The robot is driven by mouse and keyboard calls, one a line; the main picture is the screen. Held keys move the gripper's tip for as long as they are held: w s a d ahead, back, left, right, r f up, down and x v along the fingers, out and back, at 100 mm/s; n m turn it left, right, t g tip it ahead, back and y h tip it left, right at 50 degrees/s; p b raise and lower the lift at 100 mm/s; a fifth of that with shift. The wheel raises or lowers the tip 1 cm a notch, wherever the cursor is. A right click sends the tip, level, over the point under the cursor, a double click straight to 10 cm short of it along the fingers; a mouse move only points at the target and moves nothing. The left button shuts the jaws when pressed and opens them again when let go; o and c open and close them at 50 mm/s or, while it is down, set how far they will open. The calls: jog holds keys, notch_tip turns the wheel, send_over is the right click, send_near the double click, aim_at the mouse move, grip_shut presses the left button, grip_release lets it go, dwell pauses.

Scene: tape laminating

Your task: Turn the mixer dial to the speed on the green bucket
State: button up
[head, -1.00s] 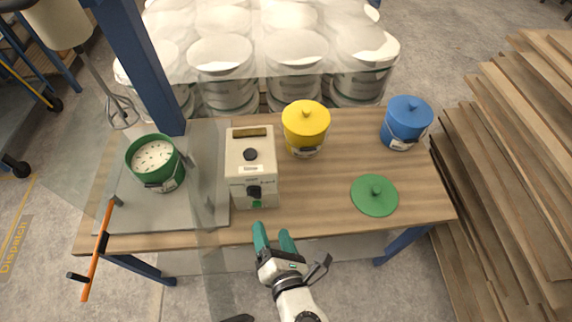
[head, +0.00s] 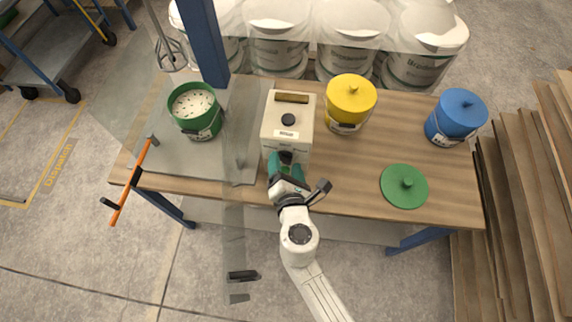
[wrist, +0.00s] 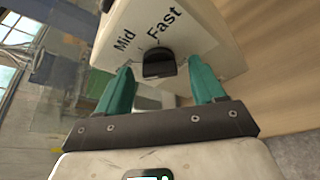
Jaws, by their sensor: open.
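The mixer control box (head: 289,107) is cream and stands on the table, left of the yellow bucket. Its black dial (wrist: 159,63) shows in the wrist view, below the words "Mid" and "Fast". My gripper (wrist: 163,88) is open, its two green fingers on either side of the dial with gaps showing; I cannot tell whether they touch it.
A yellow bucket (head: 349,105) and a blue bucket (head: 455,118) stand right of the box. A green lid (head: 404,187) lies on the wooden table (head: 345,178). An orange-handled bar (head: 131,187) is at the left edge. Planks are stacked at right.

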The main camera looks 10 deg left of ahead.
jog(key=c, duration=1.1)
jog(key=shift+o, duration=0.2)
jog(key=shift+f+b, duration=0.15)
jog(key=shift+b, duration=0.2)
notch_tip(320, 180, down, 2)
jog(key=m+t+b, duration=0.2)
jog(key=m+b, duration=0.4)
jog(key=b, duration=0.7)
jog(key=m+t+y+b, duration=0.1)
jog(key=m+b, duration=0.5)
jog(key=b, duration=0.8)
jog(key=m+t+y+b, duration=0.1)
jog(key=m+t+b, duration=0.2)
jog(key=b, duration=1.1)
jog(key=shift+m, duration=1.7)
jog(key=shift+r+m+t+b, duration=0.2)
jog(key=shift+m+t+b, duration=0.1)
jog(key=shift+m+b, duration=0.3)
